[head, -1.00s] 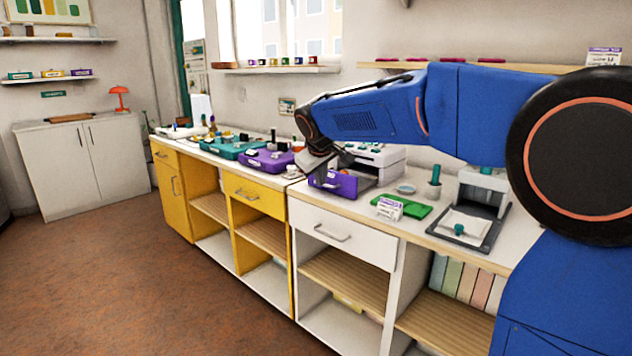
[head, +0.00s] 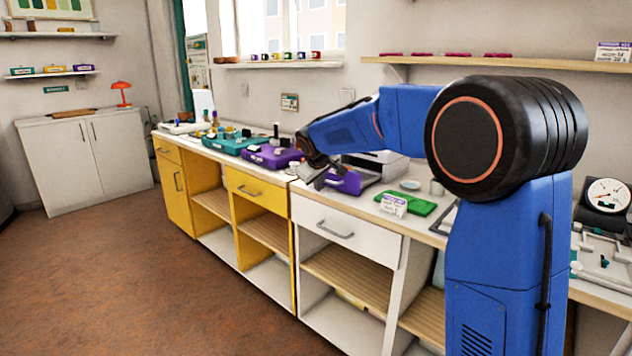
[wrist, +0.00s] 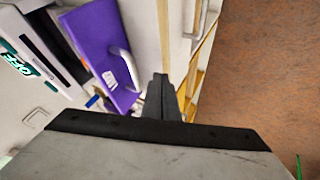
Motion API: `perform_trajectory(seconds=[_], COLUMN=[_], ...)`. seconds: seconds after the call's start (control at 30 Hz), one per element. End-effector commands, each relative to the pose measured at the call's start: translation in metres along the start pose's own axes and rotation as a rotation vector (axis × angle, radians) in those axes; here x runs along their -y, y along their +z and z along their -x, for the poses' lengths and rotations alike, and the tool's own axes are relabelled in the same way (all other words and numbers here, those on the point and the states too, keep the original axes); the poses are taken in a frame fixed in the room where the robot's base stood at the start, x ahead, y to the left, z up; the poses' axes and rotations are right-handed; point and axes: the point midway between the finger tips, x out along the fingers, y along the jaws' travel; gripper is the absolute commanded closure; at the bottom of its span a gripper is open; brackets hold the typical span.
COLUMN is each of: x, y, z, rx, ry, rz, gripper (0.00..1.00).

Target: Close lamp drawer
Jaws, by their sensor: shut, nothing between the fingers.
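The lamp drawer has a purple front (head: 345,183) and stands pulled out of a white unit (head: 383,164) on the counter; part of its grey side shows behind the front. In the wrist view, the purple drawer front (wrist: 95,40) carries a pale curved handle (wrist: 122,66) and a small white label. My gripper (head: 320,179) is shut and empty, at the left end of the drawer front in the head view. In the wrist view, my gripper (wrist: 160,80) points just beside the handle. I cannot tell whether it touches the drawer. My arm hides part of the unit.
A purple case (head: 270,157) and a teal case (head: 232,144) lie on the counter left of my gripper. A green board (head: 420,206) and a white card (head: 393,204) lie right of the drawer. The floor (head: 150,270) in front is clear.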

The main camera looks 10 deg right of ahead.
Motion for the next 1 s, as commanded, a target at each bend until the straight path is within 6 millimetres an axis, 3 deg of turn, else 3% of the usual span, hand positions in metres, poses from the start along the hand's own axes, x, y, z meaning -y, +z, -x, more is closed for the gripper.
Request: perform_trajectory(seconds=[0.23,0.77,1.0], x=[-0.023,-0.029,-0.054], y=[-0.002,-0.002,-0.001], z=[-0.007,-0.009,-0.024], rx=[-0.001,-0.001,0.0], ry=[0.001,0.001,0.002], rz=[-0.002,-0.001,-0.003], gripper=[1.0,1.0,1.0])
